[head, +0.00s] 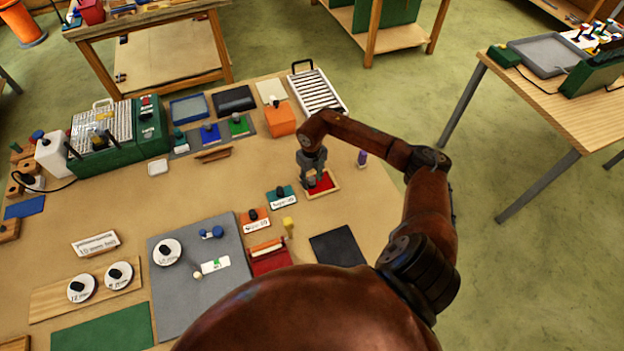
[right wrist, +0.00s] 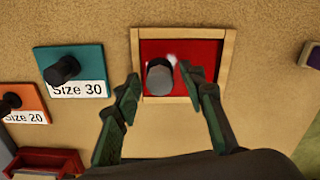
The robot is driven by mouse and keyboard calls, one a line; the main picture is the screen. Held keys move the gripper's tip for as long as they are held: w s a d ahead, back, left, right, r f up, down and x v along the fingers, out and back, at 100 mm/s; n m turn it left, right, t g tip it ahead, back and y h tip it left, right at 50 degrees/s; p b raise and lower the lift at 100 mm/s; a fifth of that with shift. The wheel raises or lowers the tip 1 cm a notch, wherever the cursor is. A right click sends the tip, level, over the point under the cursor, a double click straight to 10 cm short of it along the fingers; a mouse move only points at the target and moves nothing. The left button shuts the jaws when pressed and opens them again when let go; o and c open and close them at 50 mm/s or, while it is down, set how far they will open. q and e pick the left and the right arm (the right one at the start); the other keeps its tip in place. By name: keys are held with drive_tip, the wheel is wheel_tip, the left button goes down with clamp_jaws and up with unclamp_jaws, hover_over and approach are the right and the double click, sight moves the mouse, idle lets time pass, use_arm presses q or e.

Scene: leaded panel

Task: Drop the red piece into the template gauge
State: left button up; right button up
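The template gauge is a square pale wooden frame (head: 335,187) on the table; it also shows in the right wrist view (right wrist: 228,65). The red piece (head: 324,182), a flat red square with a grey round knob, lies inside the frame in the right wrist view (right wrist: 205,52). I cannot tell whether it sits fully flat. My right gripper (right wrist: 160,84) is open, its two fingers on either side of the knob with small gaps visible. In the head view the right gripper (head: 314,178) is over the frame and hides part of it. My left gripper is not in view.
A teal "Size 30" block (head: 281,196) and an orange "Size 20" block (head: 254,220) stand left of the frame. A purple piece (head: 362,158) stands close on its right. A white rack (head: 318,92) and an orange block (head: 280,119) are behind. A black mat (head: 337,248) lies in front.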

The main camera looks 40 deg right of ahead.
sight(312, 179)
idle(0.3)
wheel_tip(312, 179, up, 12)
idle(0.5)
idle(0.4)
